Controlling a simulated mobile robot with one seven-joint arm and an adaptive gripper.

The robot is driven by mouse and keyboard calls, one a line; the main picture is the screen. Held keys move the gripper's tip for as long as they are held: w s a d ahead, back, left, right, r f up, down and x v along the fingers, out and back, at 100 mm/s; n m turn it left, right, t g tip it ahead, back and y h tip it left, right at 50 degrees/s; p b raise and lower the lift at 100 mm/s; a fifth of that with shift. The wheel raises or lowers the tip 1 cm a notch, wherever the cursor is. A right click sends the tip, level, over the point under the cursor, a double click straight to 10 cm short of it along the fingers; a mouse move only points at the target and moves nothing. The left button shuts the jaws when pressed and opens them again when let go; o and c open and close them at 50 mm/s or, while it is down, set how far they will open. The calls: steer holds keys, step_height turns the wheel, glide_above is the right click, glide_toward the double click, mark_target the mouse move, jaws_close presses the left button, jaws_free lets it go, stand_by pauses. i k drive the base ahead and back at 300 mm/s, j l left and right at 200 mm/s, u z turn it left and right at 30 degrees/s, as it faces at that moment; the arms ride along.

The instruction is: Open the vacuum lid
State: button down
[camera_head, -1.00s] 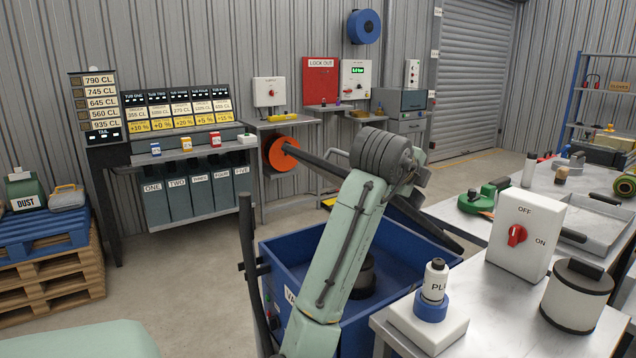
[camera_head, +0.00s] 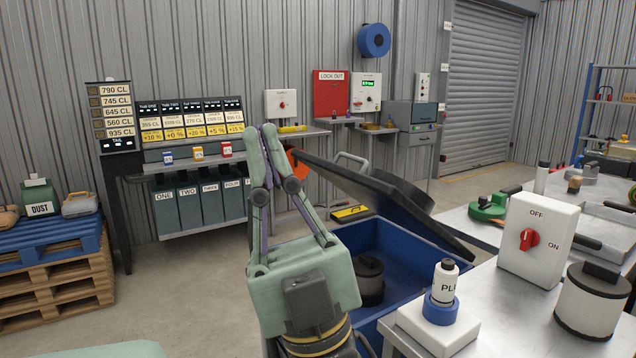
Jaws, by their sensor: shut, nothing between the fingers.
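The vacuum is a deep blue open-topped bin (camera_head: 420,268) left of the metal bench, with a dark cylinder (camera_head: 369,278) inside. Its dark grey lid (camera_head: 385,195) stands raised and tilted over the bin, its high edge at the upper left and its low edge at the right. A gap shows the blue interior beneath it. My gripper (camera_head: 268,132) is pale green, points upward and is shut and empty. Its fingertips are left of the lid's high edge in the picture; contact cannot be told. My gripper hides the bin's left part.
The bench (camera_head: 480,325) at the right carries a white switch box (camera_head: 537,240), a plug bottle (camera_head: 444,285) on a blue-ringed base and a pale canister (camera_head: 590,305). Pallets (camera_head: 55,265) stand at the left. Open concrete floor (camera_head: 180,290) lies between.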

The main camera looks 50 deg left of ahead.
mark_target(390, 196)
steer(key=j, duration=0.95)
steer(key=i+j, duration=0.15)
steer(key=j, duration=0.85)
